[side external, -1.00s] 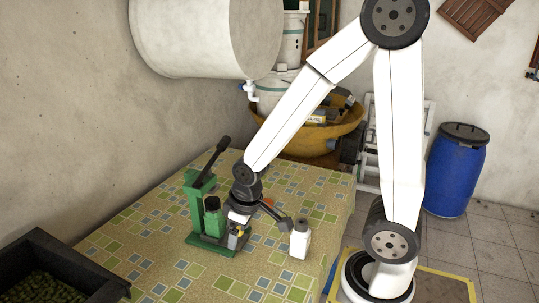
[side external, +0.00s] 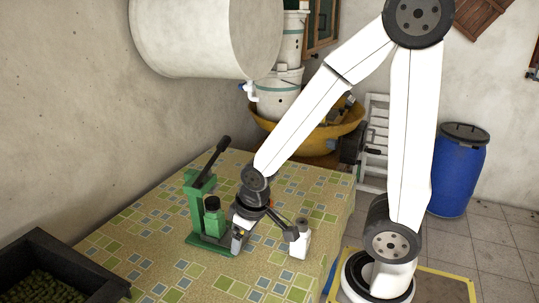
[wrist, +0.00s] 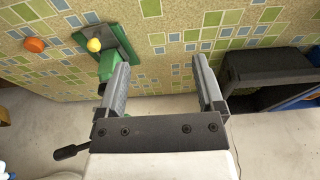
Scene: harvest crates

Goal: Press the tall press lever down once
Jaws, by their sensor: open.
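The tall green press (side external: 196,205) stands on the table. Its black-handled lever (side external: 214,153) slants up to the right, raised. In the wrist view, the green press base (wrist: 122,44) is at upper left, and a black handle that looks like the lever's (wrist: 72,151) is at lower left. My gripper (side external: 240,240) is low, right of the press column and near its base. In the wrist view my gripper (wrist: 160,72) is open with nothing between its fingers, clear of the lever. My left finger partly hides the press.
A green bottle-like part (side external: 212,216) stands in front of the column. A dark crate (side external: 55,262) with green contents is at lower left. The table's front middle is clear.

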